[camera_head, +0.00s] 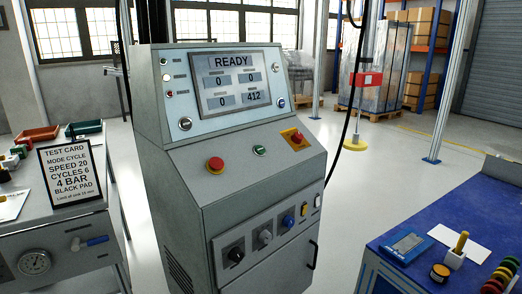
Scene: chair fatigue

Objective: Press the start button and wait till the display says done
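A grey control console (190,180) stands in the middle of the view. Its display (232,80) reads READY on top, with the values 0, 0, 0 and 412 below. On the sloped panel a small green button (260,150) sits between a red mushroom button (215,165) on the left and a red button on a yellow plate (297,138) on the right. Any label on the green button is too small to read. My gripper is not in view.
A left bench holds a test card (68,172) and a pressure gauge (34,262). A blue-topped table (440,215) stands at the right. Knobs (265,238) line the console's lower front. Open floor lies between console and blue table.

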